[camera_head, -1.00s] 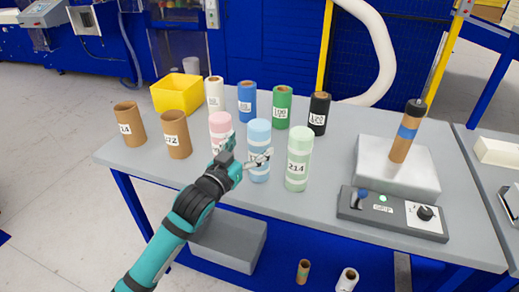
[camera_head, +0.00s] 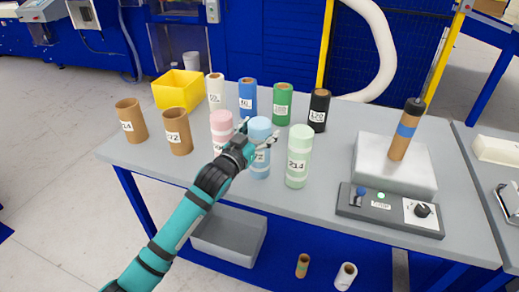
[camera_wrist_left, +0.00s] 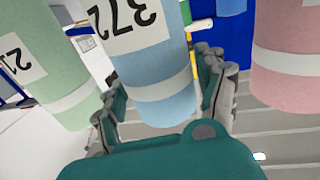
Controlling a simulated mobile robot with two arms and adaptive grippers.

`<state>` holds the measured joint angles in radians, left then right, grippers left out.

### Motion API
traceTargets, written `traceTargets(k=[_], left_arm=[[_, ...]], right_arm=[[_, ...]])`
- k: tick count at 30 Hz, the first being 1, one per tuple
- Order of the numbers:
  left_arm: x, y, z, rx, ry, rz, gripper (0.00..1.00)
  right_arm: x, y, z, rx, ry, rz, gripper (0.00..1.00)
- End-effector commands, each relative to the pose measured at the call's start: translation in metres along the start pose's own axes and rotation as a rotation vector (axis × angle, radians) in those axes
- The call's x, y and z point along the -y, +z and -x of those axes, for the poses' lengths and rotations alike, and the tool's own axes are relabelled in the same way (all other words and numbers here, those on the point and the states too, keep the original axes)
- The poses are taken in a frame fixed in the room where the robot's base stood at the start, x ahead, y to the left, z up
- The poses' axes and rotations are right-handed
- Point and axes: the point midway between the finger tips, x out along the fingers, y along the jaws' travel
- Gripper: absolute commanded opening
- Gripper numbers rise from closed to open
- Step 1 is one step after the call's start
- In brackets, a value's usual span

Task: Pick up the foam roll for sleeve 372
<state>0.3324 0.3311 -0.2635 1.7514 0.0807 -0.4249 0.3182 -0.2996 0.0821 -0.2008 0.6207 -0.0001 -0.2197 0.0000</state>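The light blue foam roll (camera_head: 259,171) stands upright on the table between a pink roll and a light green roll. Its label reads 372 in the left wrist view (camera_wrist_left: 160,65). My left gripper (camera_head: 261,133) is open, with one finger on each side of the blue roll near its upper part. In the wrist view the fingers (camera_wrist_left: 163,100) straddle the roll; the right finger seems slightly apart from it. A brown cardboard sleeve (camera_head: 179,142) whose label ends in 72 stands at the left. My right gripper is not in view.
The pink roll (camera_head: 221,120) and the green roll labelled 214 (camera_head: 298,172) stand close beside my gripper. A grey block with a tube (camera_head: 395,170) and control box (camera_head: 385,214) are at right.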

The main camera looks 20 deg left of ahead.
Motion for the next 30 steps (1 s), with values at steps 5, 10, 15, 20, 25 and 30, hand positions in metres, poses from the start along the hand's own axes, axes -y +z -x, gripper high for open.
traceTargets(k=[5,10,15,20,25,30], left_arm=[[0.0,0.0,0.0,0.0,0.0,0.0,0.47],[0.0,0.0,0.0,0.0,0.0,0.0,0.29],[0.0,0.0,0.0,0.0,0.0,0.0,0.28],[0.001,-0.004,0.0,-0.001,-0.001,-0.001,0.28],[0.001,-0.021,0.0,-0.005,0.0,-0.003,0.28],[-0.002,-0.035,0.011,0.0,0.0,-0.001,0.28]], right_arm=[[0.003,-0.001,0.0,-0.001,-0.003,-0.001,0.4],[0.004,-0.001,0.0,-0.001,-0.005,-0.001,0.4],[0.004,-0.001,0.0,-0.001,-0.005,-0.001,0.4],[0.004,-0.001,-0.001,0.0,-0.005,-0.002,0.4],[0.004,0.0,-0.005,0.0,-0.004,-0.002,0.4],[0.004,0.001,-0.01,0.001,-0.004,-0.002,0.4]])
